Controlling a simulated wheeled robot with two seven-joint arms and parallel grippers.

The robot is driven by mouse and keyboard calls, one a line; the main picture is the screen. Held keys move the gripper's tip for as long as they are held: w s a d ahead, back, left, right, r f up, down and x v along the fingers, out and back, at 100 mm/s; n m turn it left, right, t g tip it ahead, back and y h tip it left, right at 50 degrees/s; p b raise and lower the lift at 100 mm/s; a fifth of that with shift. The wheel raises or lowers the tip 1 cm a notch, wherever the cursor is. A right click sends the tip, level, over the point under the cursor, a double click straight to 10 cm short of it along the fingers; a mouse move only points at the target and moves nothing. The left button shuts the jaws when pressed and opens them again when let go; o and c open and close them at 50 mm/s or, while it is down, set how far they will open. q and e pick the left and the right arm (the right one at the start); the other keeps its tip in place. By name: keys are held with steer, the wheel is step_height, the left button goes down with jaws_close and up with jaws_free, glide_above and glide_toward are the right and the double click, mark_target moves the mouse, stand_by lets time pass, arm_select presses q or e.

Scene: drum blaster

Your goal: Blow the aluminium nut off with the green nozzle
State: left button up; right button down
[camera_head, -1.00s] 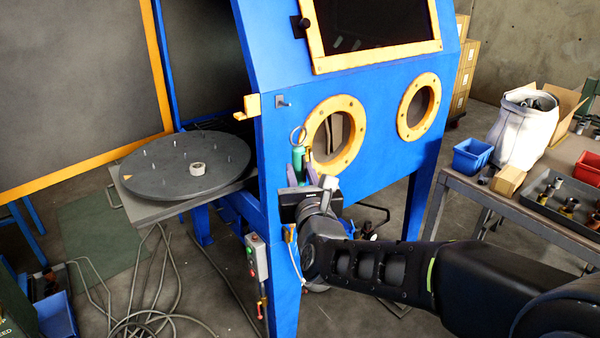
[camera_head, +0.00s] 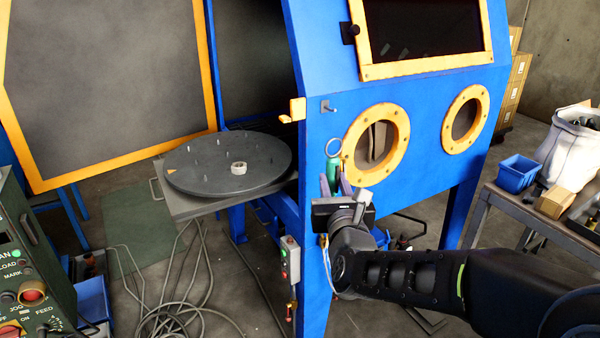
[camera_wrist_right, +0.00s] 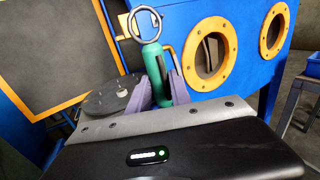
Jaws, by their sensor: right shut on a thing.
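The green nozzle (camera_head: 333,165), with a ring at its top, is upright between the fingers of my right gripper (camera_head: 336,184). In the right wrist view the purple fingers (camera_wrist_right: 161,92) are shut on the green nozzle (camera_wrist_right: 153,65). The nozzle is in front of the blue cabinet, off its hook (camera_head: 327,106). The pale ring-shaped nut (camera_head: 239,168) lies on the dark round turntable (camera_head: 200,178), among several upright pins, well to the left of my right gripper. My left gripper is not in view.
The blue blast cabinet (camera_head: 400,178) has two orange-rimmed ports. Its orange-framed door (camera_head: 202,60) stands open at left. A green control box (camera_head: 30,255) is at lower left. Hoses (camera_head: 185,290) lie on the floor. A cluttered table (camera_head: 500,207) stands at right.

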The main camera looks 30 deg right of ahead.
steer(key=w+a+f+n+t+y, duration=0.1)
steer(key=w+a+f+y, duration=0.3)
steer(key=a+f, duration=0.6)
steer(key=w+a+f+n+y, duration=0.3)
steer(key=w+a+f, duration=0.3)
steer(key=a+f, duration=0.3)
steer(key=shift+a+f+n+t+y, duration=0.4)
steer(key=shift+a+n, duration=0.15)
steer(key=shift+n, duration=0.05)
steer(key=shift+w, duration=0.1)
